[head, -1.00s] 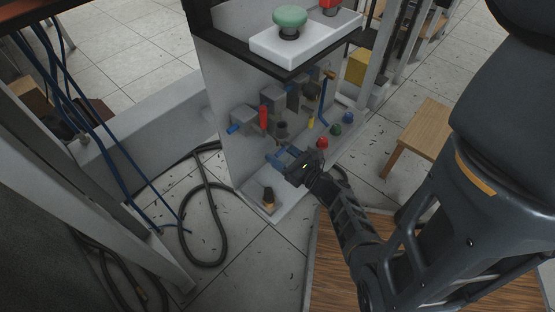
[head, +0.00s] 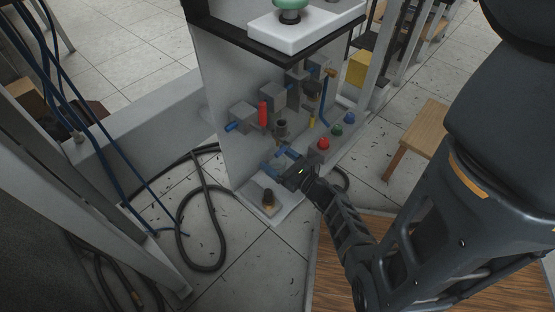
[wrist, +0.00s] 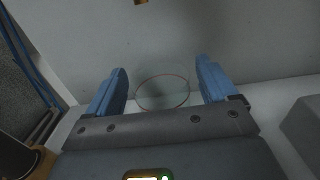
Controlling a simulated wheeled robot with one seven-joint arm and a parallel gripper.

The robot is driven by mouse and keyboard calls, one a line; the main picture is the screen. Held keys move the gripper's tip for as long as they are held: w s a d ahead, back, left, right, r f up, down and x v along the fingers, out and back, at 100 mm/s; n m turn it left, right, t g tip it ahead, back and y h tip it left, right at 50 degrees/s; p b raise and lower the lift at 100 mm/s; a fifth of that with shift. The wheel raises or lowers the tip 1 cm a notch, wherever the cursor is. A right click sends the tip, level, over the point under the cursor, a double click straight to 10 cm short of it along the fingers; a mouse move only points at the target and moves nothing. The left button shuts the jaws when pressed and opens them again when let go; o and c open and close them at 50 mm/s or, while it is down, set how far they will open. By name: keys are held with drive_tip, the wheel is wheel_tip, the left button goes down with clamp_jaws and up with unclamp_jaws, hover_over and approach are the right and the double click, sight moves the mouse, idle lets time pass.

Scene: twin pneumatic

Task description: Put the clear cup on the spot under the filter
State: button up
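My gripper (head: 281,158) is low in front of the panel, just above its white base ledge. In the wrist view its two blue fingers (wrist: 163,90) stand apart. A thin reddish ring (wrist: 163,92) shows between them, clear of both fingers; I cannot tell whether it is the clear cup's rim or a mark on the ledge. I cannot make out the clear cup for certain in the head view. A dark cylinder (head: 281,129), perhaps the filter, hangs on the panel above my gripper. A brass tip (wrist: 141,2) shows at the top of the wrist view.
Red (head: 323,144), green (head: 337,130) and blue (head: 348,118) knobs lie to the right. A black hose (head: 178,225) loops on the floor. A wooden stool (head: 425,125) stands right.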

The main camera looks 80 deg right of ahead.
drive_tip(key=shift+r, duration=0.1)
drive_tip(key=shift+s+a, duration=0.1)
drive_tip(key=p+v, duration=0.2)
drive_tip(key=v, duration=0.9)
drive_tip(key=shift+s+a, duration=0.1)
drive_tip(key=shift+s, duration=0.25)
